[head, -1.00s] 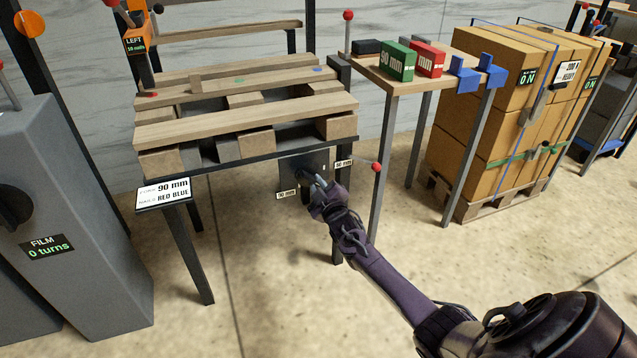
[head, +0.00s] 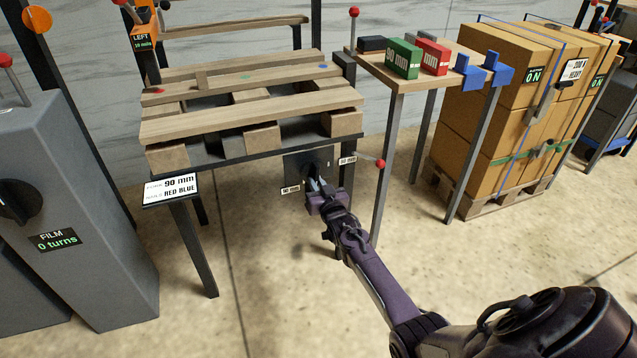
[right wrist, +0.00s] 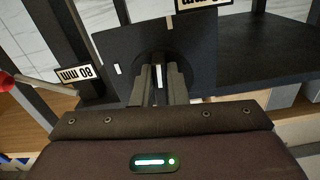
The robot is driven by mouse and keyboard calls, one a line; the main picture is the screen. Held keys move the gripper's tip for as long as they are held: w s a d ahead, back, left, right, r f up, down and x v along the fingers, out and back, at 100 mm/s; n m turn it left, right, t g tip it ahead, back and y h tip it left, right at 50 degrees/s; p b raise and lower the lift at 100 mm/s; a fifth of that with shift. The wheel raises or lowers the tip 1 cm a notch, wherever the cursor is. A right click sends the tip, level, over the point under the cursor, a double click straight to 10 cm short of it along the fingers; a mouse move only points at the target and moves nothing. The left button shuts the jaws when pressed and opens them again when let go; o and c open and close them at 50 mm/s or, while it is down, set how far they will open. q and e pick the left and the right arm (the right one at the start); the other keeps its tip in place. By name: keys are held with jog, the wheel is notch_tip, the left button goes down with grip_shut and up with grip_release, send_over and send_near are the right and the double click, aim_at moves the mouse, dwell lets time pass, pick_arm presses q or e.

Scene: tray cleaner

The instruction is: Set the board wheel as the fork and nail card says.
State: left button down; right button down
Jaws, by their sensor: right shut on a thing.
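The card (head: 170,189) on the near left table corner reads fork 90 mm, nails red blue. The board wheel (head: 312,168) is a dark knob on a dark plate (head: 294,161) under the table's front edge. My right gripper (head: 315,184) is shut on it; in the right wrist view the fingers (right wrist: 159,84) clasp its grip, which bears a white line. A tag at the plate's left in the wrist view (right wrist: 76,74) seems to read 80 mm. Another tag (right wrist: 205,3) is cut off at the top. My left gripper is not in view.
A pallet of wooden boards (head: 250,119) lies on the table above the wheel. A red-knobbed lever (head: 380,163) is just right of the plate. A side table (head: 440,61) holds green and red boxes. The floor below is clear.

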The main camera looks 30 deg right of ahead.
pick_arm(q)
jog(key=shift+a, duration=0.15)
pick_arm(e)
jog(key=shift+a+m, duration=0.25)
jog(key=shift+m, duration=0.95)
jog(key=shift+f, duration=0.1)
pick_arm(q)
jog(key=shift+s, duration=0.1)
jog(key=shift+a, duration=0.1)
pick_arm(e)
jog(key=c, duration=1.4)
grip_release()
jog(key=shift+c, duration=0.2)
